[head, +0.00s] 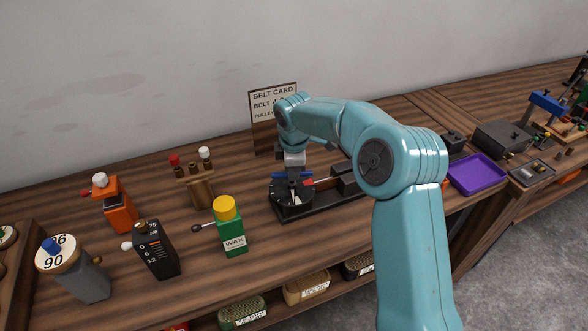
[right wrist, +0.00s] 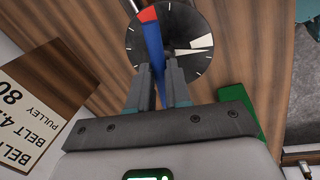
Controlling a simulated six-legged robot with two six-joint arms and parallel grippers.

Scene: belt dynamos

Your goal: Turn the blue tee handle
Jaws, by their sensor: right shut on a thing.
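The blue tee handle (head: 279,175) sits over a black round dial (head: 291,198) with white tick marks, on a dark machine base (head: 325,208) near the middle of the bench. My right gripper (head: 293,170) points down from above and is shut on the handle's bar. In the right wrist view the blue bar (right wrist: 153,42), with a red end, runs between the fingers of the gripper (right wrist: 157,70). The dial (right wrist: 138,48) lies beyond it with a pale pointer (right wrist: 195,45). The handle's lower part is hidden by the fingers. My left gripper is not in view.
A green wax bottle (head: 230,232) with a yellow cap stands left of the machine. Black (head: 157,252), orange (head: 120,212) and grey (head: 85,282) devices stand farther left. A belt card (head: 262,98) stands behind. A purple tray (head: 477,173) lies at right.

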